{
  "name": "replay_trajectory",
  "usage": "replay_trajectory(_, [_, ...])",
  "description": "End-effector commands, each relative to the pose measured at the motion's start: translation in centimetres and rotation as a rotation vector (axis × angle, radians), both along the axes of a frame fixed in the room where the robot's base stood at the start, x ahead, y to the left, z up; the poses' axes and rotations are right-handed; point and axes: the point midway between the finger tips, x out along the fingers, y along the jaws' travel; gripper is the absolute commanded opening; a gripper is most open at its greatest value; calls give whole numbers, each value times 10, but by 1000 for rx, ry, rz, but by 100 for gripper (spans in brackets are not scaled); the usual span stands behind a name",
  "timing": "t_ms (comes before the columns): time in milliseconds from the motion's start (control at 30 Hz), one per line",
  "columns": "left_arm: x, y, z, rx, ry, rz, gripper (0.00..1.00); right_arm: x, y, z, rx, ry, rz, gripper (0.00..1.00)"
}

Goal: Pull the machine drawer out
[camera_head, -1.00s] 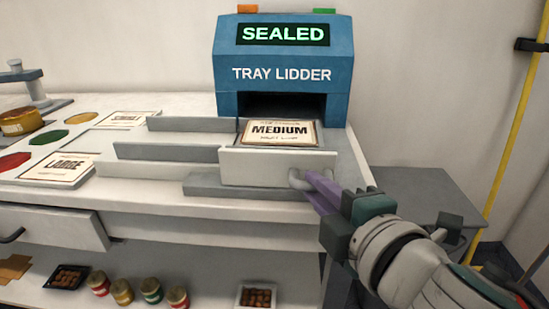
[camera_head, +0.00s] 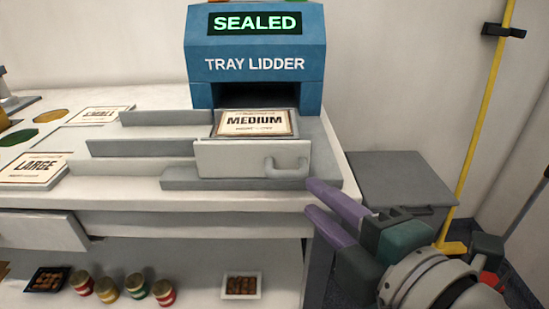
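The blue tray lidder (camera_head: 256,75) stands at the back of the white counter, with a lit green "SEALED" display (camera_head: 255,23). Its drawer has a white front (camera_head: 235,159) with a grey loop handle (camera_head: 286,167) at the right. The drawer is out in front of the dark opening, and a package labelled MEDIUM (camera_head: 255,123) lies in it. My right gripper (camera_head: 310,198) has two purple fingers spread apart. It is open and empty, to the lower right of the handle and apart from it. My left gripper is not in view.
Cards marked LARGE (camera_head: 35,169) and SMALL (camera_head: 99,115) lie left on the counter. Grey rails (camera_head: 145,148) run beside the drawer. Several jars and trays (camera_head: 241,286) sit on the lower shelf. A grey side surface (camera_head: 401,177) and yellow pole (camera_head: 482,130) are right.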

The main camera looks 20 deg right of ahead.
Motion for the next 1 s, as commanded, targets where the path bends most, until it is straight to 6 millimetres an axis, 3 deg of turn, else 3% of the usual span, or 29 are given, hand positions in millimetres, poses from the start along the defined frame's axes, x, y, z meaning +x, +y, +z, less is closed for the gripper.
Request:
replay_trajectory(200, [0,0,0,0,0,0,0,-24,-3,5,1,0,1,31])
replay_trajectory(633, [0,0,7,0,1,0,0,-26,-7,13,18,8,-21,31])
replay_trajectory(767, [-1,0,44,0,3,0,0,-29,-33,47,153,90,-176,31])
replay_trajectory(833, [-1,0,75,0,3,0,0,-37,-54,72,290,179,-319,31])
replay_trajectory(900, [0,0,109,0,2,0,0,-53,-71,95,449,296,-476,31])
replay_trajectory(1000, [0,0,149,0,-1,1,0,-84,-78,117,658,476,-669,31])
